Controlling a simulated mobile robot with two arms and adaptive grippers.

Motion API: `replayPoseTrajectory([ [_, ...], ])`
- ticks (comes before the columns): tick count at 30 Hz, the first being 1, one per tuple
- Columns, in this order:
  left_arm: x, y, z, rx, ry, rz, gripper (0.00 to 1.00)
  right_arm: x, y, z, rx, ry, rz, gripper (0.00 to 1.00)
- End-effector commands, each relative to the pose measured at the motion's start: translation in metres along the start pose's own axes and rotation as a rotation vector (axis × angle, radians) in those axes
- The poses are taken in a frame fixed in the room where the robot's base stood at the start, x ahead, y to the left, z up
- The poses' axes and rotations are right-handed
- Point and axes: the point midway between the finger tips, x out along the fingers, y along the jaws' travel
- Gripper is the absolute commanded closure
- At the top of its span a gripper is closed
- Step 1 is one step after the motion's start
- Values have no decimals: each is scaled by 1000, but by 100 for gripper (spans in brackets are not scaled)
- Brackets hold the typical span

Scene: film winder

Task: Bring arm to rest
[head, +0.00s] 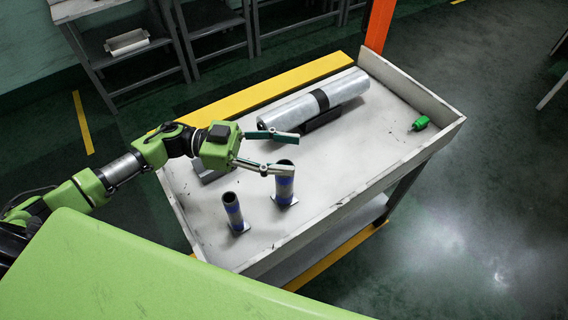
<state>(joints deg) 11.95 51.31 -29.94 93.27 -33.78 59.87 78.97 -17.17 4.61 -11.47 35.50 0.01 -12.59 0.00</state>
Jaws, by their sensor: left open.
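My left gripper (283,152) is open and empty, with its two fingers spread wide. My left arm comes in from the left and holds the gripper over the left part of the white tray-topped cart (385,150). The lower finger appears in front of the top of the taller grey tube with a blue band (285,190); I cannot tell whether they touch. A shorter tube with a blue band (234,212) stands upright to its left. My right gripper is not in view.
A silver film roll with a black band (315,103) lies on a dark support at the back of the cart. A small green object (419,123) lies at the right. Raised rims edge the cart.

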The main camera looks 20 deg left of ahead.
Motion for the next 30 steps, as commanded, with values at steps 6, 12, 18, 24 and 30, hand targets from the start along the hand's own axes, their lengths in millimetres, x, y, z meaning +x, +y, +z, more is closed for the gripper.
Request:
replayPoseTrajectory([
  [6, 0, 0, -26, 1, 0, 0, 51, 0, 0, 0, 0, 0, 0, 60],
  [12, 0, 0, -30, -1, 0, -1, 51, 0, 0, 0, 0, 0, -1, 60],
  [18, 0, 0, -30, -1, 1, -1, 51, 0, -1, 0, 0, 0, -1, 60],
  [24, 0, 0, -40, 0, 1, -1, 51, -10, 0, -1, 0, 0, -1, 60],
  [30, 0, 0, -76, -1, 1, -1, 51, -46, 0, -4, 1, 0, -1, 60],
])
